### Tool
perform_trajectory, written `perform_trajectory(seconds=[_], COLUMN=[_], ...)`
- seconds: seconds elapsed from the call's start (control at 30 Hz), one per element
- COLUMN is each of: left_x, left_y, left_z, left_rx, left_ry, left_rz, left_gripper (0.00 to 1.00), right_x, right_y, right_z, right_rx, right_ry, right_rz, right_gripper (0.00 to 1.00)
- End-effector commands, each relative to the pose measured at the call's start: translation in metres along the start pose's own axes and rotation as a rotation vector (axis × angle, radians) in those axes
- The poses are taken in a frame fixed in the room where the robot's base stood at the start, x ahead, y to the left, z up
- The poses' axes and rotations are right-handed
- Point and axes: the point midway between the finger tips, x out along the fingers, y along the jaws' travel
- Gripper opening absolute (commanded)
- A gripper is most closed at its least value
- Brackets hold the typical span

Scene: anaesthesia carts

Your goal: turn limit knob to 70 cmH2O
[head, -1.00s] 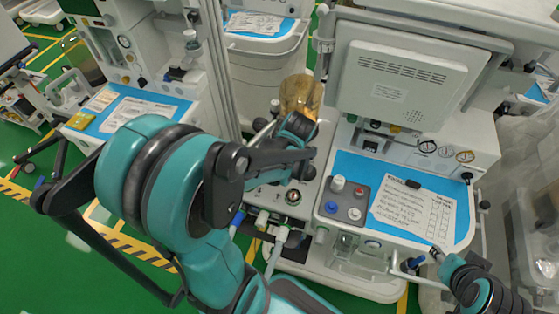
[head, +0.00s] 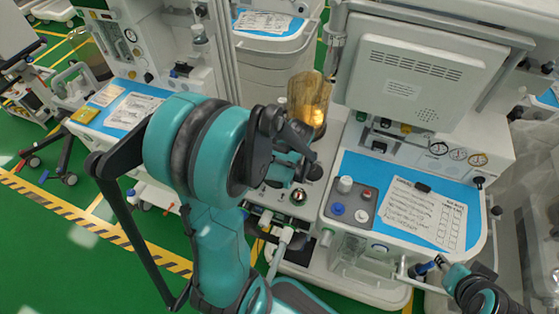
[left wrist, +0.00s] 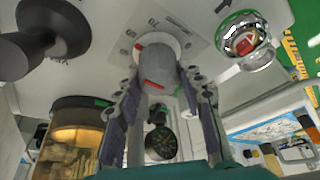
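The limit knob (left wrist: 156,70) is a grey knob with a red stripe, on a pale scale with printed numbers, among them 70, in the left wrist view. My left gripper (left wrist: 161,88) has one finger on each side of the knob; narrow gaps seem to remain, and contact is not clear. In the head view my left gripper (head: 298,160) is over the machine's left side, in front of the amber canister, and hides the knob. My right gripper (head: 442,264) is low at the right, by the machine's front edge; its finger opening is too small to read.
The amber canister (head: 309,100) stands close behind my left gripper. A chrome dome (left wrist: 245,42) and a dark round knob (left wrist: 48,35) flank the scale. The blue worktop (head: 350,165) carries a paper sheet (head: 425,213). A second machine stands at the left.

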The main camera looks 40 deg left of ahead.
Motion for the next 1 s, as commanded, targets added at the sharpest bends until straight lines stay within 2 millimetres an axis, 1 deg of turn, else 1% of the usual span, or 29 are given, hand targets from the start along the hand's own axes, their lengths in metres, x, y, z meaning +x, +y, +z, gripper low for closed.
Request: perform_trajectory(seconds=[0.17,0.37,1.0], left_x=[0.0001,0.0003,0.0004], left_y=[-0.0002,-0.0005,-0.0009], left_z=[0.0,0.0,-0.0003], left_rx=[0.007,0.063,0.492], left_ry=[0.0,-0.001,0.0], left_rz=[0.003,0.027,0.205], left_gripper=[0.1,0.1,0.1], right_x=[0.0002,0.0007,0.0036], right_y=[0.0,0.0,0.0], right_z=[0.0001,0.0005,0.0026], right_rx=[0.0,0.0,0.0], right_ry=[0.0,0.0,0.0], right_rz=[0.0,0.0,0.0], right_gripper=[0.4,0.4,0.4])
